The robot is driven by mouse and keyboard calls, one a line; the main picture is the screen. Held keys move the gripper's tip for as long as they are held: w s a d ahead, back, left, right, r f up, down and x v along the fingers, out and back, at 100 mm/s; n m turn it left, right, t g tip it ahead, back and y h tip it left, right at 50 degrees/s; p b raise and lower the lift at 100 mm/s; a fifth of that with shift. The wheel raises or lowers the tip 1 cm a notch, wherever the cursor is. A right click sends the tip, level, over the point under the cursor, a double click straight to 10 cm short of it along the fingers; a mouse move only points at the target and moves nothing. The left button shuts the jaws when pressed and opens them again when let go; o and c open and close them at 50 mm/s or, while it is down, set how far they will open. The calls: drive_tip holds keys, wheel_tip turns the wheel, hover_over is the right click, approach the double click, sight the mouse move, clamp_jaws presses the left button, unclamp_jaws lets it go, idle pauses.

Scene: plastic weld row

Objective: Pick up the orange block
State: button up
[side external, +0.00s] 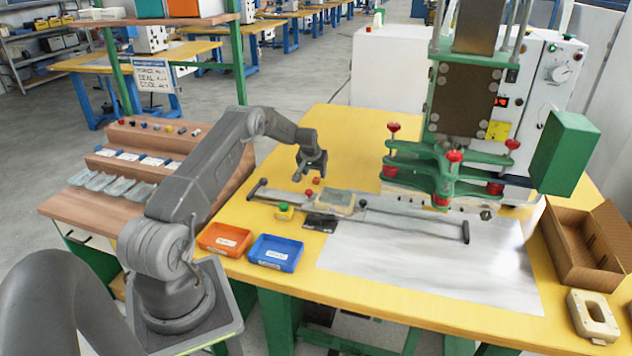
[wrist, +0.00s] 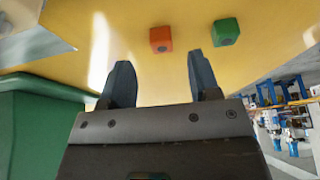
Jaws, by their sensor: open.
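The orange block (wrist: 161,39) is a small cube with a dark round mark, lying on the yellow table top in the wrist view. It appears beyond my fingertips, in line with the gap between them. A similar green block (wrist: 226,32) lies to its right, apart from it. My gripper (wrist: 159,58) is open, with nothing between its two dark fingers. In the side view my gripper (side external: 308,177) hangs above the table, and small orange-red pieces show just below it; which one is the orange block is hard to tell.
An orange tray (side external: 224,239) and a blue tray (side external: 276,253) sit at the table's near left edge. A green press (side external: 455,165) stands at the back right, and an open cardboard box (side external: 585,245) at the far right.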

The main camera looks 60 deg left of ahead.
sight(316, 178)
drive_tip(key=shift+x, duration=2.05)
drive_tip(key=shift+a, duration=0.15)
drive_tip(key=c, duration=1)
drive_tip(key=shift+r, duration=0.15)
